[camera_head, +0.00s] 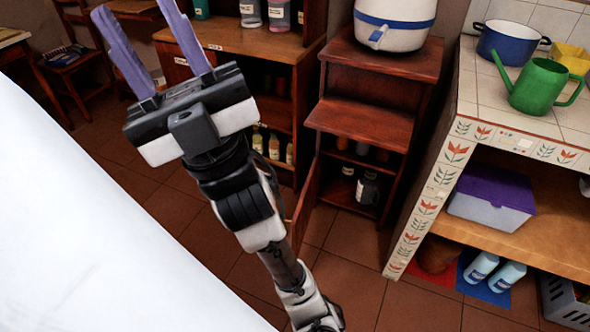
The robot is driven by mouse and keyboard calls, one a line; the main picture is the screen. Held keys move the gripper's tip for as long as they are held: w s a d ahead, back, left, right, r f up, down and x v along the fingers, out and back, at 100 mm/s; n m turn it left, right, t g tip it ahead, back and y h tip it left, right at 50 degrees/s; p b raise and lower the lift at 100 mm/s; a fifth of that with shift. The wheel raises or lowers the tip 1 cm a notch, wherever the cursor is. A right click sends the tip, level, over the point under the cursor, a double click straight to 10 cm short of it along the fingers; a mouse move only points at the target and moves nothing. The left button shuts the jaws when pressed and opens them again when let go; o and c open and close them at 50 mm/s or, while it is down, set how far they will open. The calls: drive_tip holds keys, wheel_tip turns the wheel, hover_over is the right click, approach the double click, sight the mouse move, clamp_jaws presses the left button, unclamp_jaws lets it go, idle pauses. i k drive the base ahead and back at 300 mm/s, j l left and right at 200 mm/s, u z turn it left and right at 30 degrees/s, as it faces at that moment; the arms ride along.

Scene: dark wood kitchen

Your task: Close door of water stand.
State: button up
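The water stand (379,61) is a narrow reddish-brown wooden cabinet right of centre, with a white and blue water container (394,22) on top. Its door (305,203) looks open, swung out toward me on the left side and seen nearly edge-on. Inside the open lower compartment, dark jars and bottles (367,189) show. My gripper (134,10) is at upper left, well apart from the door, with its two purple fingers spread and nothing between them. My forearm passes close to the door in the picture and may hide part of its lower edge.
A tiled counter (542,120) stands at right with a blue pot (511,42), a green watering can (545,88) and a purple-lidded box (492,195) below. A wooden cabinet (262,47) with bottles stands left of the stand. Tiled floor (345,265) is free in front.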

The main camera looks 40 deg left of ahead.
sight(300, 222)
drive_tip(key=k+j, duration=0.1)
drive_tip(key=j, duration=0.35)
drive_tip(key=k+j, duration=0.1)
drive_tip(key=j, duration=0.75)
drive_tip(key=k+j, duration=0.15)
drive_tip(key=j, duration=0.25)
drive_tip(key=k+j, duration=0.1)
drive_tip(key=j, duration=0.35)
drive_tip(key=k+j, duration=0.1)
drive_tip(key=j, duration=0.35)
drive_tip(key=i+z, duration=0.15)
drive_tip(key=i, duration=0.2)
